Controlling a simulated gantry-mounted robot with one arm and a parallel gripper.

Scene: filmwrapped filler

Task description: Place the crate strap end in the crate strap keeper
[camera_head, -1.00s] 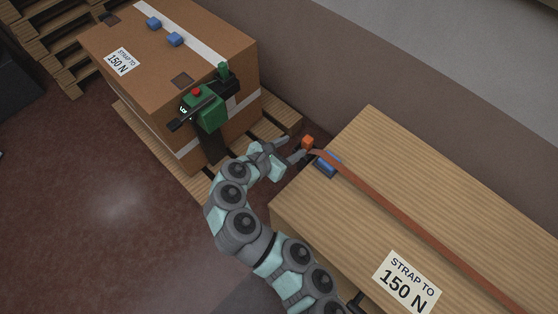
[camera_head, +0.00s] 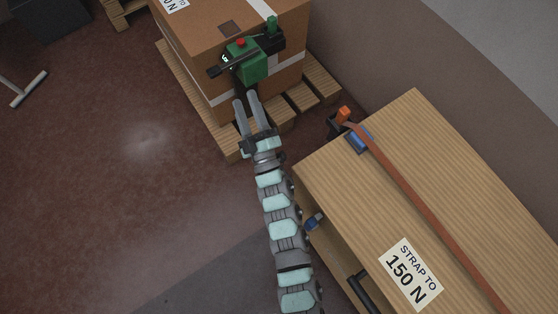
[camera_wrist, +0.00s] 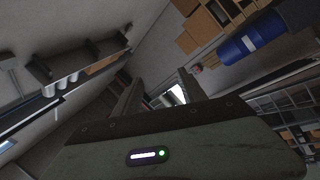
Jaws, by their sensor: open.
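The wooden crate (camera_head: 440,170) stands at the right, with a brown-orange strap (camera_head: 425,212) running along its top. At the crate's far left corner, the strap's end has an orange piece (camera_head: 344,113) that stands up beside a dark part. A blue fitting (camera_head: 358,142) lies by the strap near that corner. A smaller blue and dark fitting (camera_head: 314,221) is on the crate's left side; I cannot tell which fitting is the keeper. My gripper (camera_head: 245,101) is open and empty, left of the crate and apart from the strap. Its two fingers also show in the wrist view (camera_wrist: 158,88).
A cardboard box (camera_head: 200,55) on a pallet (camera_head: 205,113) stands beyond my gripper. A green tool (camera_head: 248,64) is on its near corner, close ahead of my fingers. A dark handle (camera_head: 363,292) is on the crate's left side.

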